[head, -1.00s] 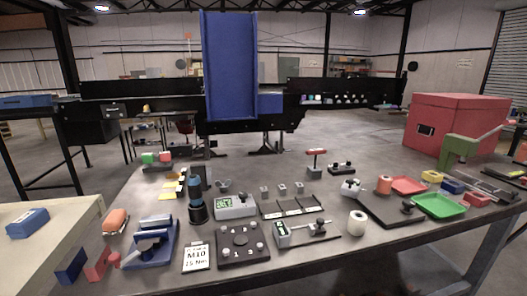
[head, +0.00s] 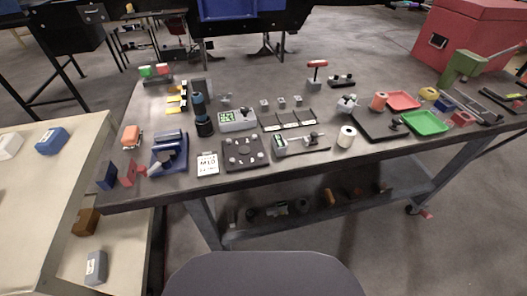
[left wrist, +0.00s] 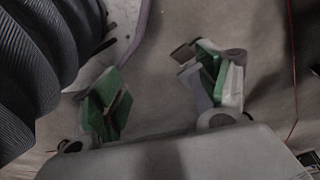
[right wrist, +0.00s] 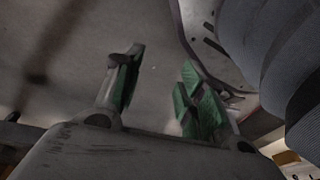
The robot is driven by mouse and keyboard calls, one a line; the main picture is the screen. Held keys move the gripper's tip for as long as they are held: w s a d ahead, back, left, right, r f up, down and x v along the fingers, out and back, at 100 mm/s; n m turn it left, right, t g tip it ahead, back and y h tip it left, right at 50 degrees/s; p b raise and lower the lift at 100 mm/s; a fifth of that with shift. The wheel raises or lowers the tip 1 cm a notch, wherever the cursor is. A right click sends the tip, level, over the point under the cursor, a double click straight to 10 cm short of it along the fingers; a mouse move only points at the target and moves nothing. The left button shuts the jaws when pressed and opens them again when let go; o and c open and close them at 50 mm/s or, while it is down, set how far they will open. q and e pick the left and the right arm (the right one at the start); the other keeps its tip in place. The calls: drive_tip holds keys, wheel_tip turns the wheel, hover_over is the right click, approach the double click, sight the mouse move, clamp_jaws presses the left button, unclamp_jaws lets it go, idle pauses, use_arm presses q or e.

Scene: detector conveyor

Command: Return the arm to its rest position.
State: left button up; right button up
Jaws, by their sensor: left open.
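My left gripper (left wrist: 160,88) shows in the left wrist view with its two green-padded fingers spread wide apart and nothing between them. My right gripper (right wrist: 155,95) shows in the right wrist view with its green-padded fingers also apart and nothing between them. Plain grey floor lies behind both. Neither gripper nor arm appears in the head view, so their places relative to the workbench (head: 240,187) cannot be told from it.
The bench holds a blue fixture (head: 170,152), a black numbered plate (head: 245,152), a green tray (head: 426,122), a red tray (head: 403,100) and a white roll (head: 347,137). A pale table (head: 60,185) stands at left. A red box (head: 465,38) is at far right.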

use_arm(q)
drive_tip(key=s+a+r+p, duration=0.1)
drive_tip(key=s+a+p, duration=0.2)
drive_tip(key=s+p, duration=0.4)
drive_tip(key=s+a+r+g+p, duration=0.1)
drive_tip(key=s+a+r+p, duration=0.1)
drive_tip(key=s+p, duration=0.6)
drive_tip(key=shift+s+a+r+y, duration=0.25)
drive_tip(key=shift+s+a+y, duration=0.15)
drive_tip(key=shift+s, duration=0.2)
use_arm(e)
drive_tip(key=s+d+r, duration=0.1)
drive_tip(key=s+d, duration=0.2)
drive_tip(key=s, duration=0.5)
drive_tip(key=s+d+r+g, duration=0.1)
drive_tip(key=s+d+r, duration=0.1)
drive_tip(key=s, duration=0.6)
drive_tip(key=shift+s+d+r+h, duration=0.15)
drive_tip(key=shift+d+r+h, duration=0.1)
drive_tip(key=shift+d+h, duration=0.15)
use_arm(q)
drive_tip(key=shift+s, duration=0.15)
use_arm(e)
drive_tip(key=shift+s, duration=0.1)
